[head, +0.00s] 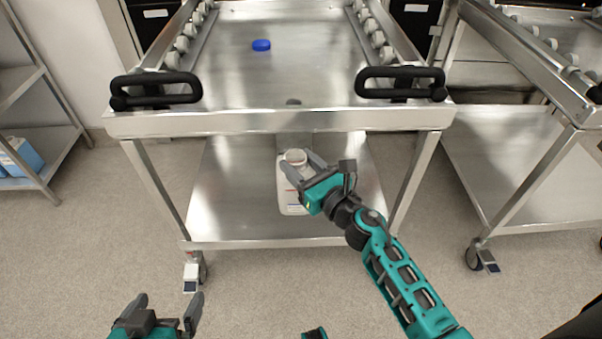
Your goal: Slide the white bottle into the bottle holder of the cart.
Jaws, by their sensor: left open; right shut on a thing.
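The white bottle (290,193) is upright in front of the cart (275,121), below its top front edge and seen against the lower shelf. My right gripper (301,164) is shut on the bottle near its neck, with the fingers on either side. Whether the bottle touches the shelf cannot be told. A grey metal piece under the middle of the front edge, behind the bottle, may be the bottle holder; it is mostly hidden. My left gripper (168,303) is open and empty above the floor at the lower left.
The cart has two black handles, left (155,91) and right (402,84). A blue object (261,45) lies on its top. A second cart (515,160) stands at the right. A shelf with blue containers (20,157) is at the left. Floor in front is clear.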

